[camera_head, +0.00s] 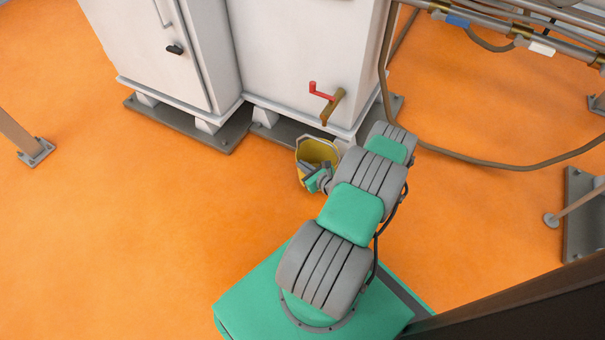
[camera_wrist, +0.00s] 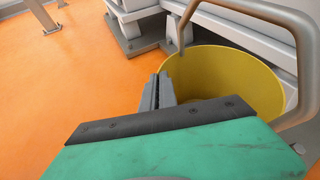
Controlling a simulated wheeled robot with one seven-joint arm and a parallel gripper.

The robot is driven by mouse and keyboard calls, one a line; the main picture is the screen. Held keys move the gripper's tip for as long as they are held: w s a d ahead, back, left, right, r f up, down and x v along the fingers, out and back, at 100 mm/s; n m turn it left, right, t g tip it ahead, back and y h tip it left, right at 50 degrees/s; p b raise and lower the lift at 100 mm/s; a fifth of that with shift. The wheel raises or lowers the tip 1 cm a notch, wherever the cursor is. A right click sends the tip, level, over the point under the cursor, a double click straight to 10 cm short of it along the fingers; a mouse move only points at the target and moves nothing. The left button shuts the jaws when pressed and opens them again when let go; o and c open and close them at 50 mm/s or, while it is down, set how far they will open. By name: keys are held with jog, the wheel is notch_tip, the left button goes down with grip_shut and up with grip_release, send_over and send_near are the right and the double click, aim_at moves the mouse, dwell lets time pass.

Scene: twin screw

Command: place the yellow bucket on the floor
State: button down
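The yellow bucket (camera_head: 317,150) is upright, low beside the white cabinet, under the red-handled tap. It also shows in the wrist view (camera_wrist: 225,72), with its open mouth and yellow inner wall in sight. Its grey handle (camera_wrist: 300,50) arches up over the right side. My gripper (camera_head: 313,178) is at the bucket's near side. In the wrist view its fingers (camera_wrist: 159,90) are close together at the left rim, with one finger inside the mouth and the rim appearing pinched between them. The bucket's base is partly hidden, so I cannot tell whether it touches the floor.
White cabinets (camera_head: 285,55) on grey plinths stand behind the bucket. The red tap handle (camera_head: 320,91) juts out just above it. A hose (camera_head: 480,163) and pipes are at the right. Open orange floor (camera_head: 130,235) lies to the left.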

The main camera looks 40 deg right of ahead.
jog(key=shift+a+f+b, duration=0.1)
jog(key=shift+f+b, duration=0.6)
jog(key=shift+f, duration=1.05)
jog(key=c, duration=1.7)
grip_release()
